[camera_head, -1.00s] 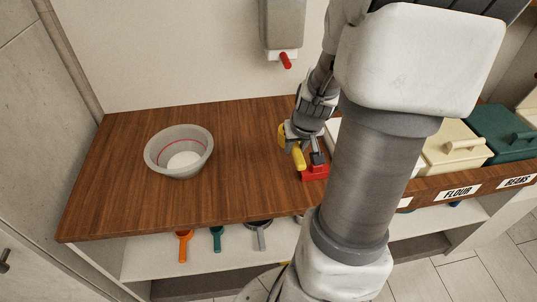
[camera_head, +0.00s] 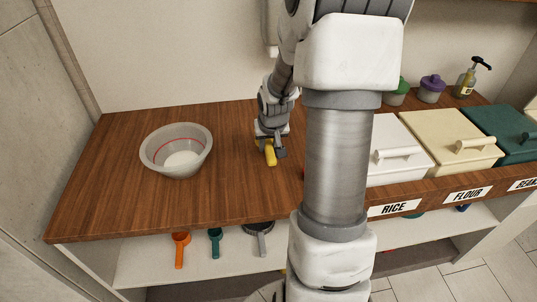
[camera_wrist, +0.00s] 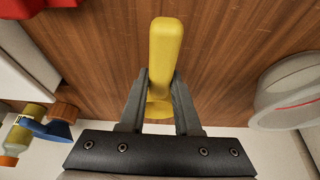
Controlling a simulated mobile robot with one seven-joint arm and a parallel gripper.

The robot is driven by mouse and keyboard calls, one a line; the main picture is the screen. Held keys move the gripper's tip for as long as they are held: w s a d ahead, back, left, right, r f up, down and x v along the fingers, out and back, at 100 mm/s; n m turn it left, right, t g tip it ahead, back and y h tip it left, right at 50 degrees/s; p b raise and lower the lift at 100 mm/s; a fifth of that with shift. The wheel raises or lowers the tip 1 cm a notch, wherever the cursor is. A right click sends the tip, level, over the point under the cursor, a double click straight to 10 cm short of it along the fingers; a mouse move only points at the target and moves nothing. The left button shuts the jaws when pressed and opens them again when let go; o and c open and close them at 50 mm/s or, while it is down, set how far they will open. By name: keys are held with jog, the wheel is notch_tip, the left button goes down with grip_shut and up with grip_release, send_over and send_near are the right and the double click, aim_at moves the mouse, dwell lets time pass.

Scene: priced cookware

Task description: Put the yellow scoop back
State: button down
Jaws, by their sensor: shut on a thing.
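The yellow scoop (camera_head: 270,152) is held in my gripper (camera_head: 268,146) above the wooden counter, to the right of the grey bowl. In the wrist view the scoop's handle (camera_wrist: 165,55) points up the picture, and my gripper's two dark fingers (camera_wrist: 159,100) are closed on its sides. The scoop's far end is partly hidden between the fingers. Below the counter edge, an orange scoop (camera_head: 180,250), a teal scoop (camera_head: 214,243) and a grey scoop (camera_head: 262,241) hang in a row.
A grey bowl (camera_head: 178,150) with a red line and white contents stands on the counter (camera_head: 110,190) at left. Lidded bins for rice (camera_head: 398,150), flour (camera_head: 450,140) and beans (camera_head: 505,130) stand at right. A red object (camera_wrist: 30,8) shows in the wrist view.

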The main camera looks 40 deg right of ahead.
jog(key=shift+f+b, duration=0.35)
jog(key=shift+f, duration=1.1)
jog(key=shift+f, duration=0.15)
jog(key=c, duration=0.6)
grip_release()
jog(key=shift+r, duration=0.4)
jog(key=p+v, duration=0.4)
jog(key=v, duration=0.7)
jog(key=shift+s+a+r, duration=0.1)
jog(key=shift+s+r, duration=0.05)
jog(key=shift+r, duration=0.1)
